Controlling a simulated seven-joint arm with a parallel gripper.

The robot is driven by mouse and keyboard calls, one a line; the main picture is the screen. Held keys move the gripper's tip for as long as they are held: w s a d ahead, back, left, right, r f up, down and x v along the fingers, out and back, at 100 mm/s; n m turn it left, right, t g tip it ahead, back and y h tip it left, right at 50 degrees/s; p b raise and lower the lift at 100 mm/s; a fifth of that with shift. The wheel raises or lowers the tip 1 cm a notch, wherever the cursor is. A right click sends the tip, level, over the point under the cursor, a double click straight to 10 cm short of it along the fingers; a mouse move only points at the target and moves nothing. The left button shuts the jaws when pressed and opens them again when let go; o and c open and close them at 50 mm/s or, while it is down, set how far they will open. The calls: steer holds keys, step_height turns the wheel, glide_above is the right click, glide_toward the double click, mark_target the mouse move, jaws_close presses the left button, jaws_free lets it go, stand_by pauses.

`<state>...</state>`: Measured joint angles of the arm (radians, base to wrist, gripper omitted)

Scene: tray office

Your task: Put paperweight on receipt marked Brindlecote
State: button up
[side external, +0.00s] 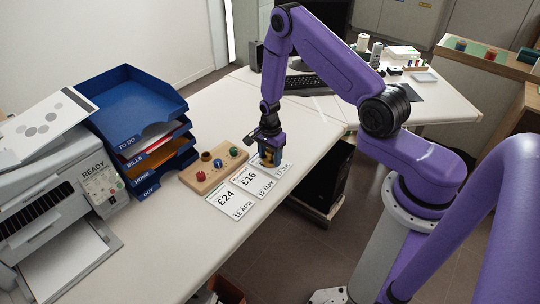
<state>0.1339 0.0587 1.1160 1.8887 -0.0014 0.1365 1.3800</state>
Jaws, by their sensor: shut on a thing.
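Three white receipts lie in a row on the desk: one marked £24 (232,201), one marked £16 (256,181), and a third (284,169) partly hidden by my gripper. The gripper is above or at this third receipt; I cannot tell whether the held thing touches it. The shop names on the receipts are too small to read.
A wooden board (193,182) with several coloured knobbed pieces lies just left of the receipts. A blue letter tray stack (140,105) and a printer (60,180) stand further left. The desk's edge runs close to the receipts' right side. Bare desk lies in front.

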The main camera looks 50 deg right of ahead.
steer(key=shift+f, duration=0.1)
steer(key=o, duration=1.4)
steer(key=shift+c, duration=0.2)
